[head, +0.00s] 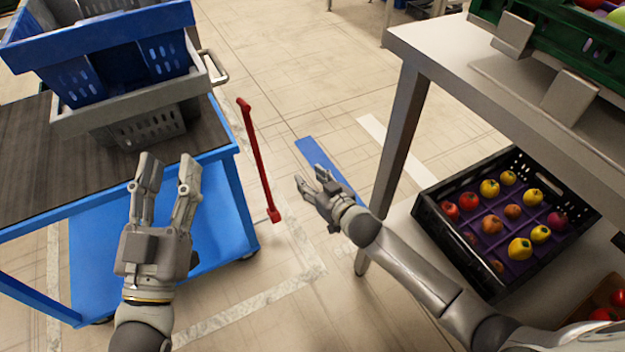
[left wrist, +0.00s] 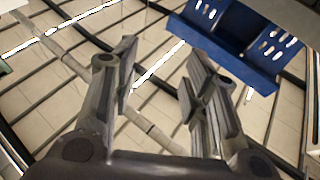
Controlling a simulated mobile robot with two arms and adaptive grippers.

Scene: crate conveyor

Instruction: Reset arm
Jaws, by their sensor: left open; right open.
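My left gripper (head: 170,178) is open and empty in the head view, in front of the crate stack on the cart. My right gripper (head: 312,184) is open and empty in the head view, over the floor between the cart and the shelf table. Neither gripper touches a crate.
A blue crate (head: 100,36) sits on a grey crate (head: 205,84) on the blue cart (head: 225,205) at left. A red bar (head: 258,160) stands beside it. At right, a shelf table (head: 425,38) holds a green crate (head: 548,28) above and a black fruit crate (head: 432,212) below.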

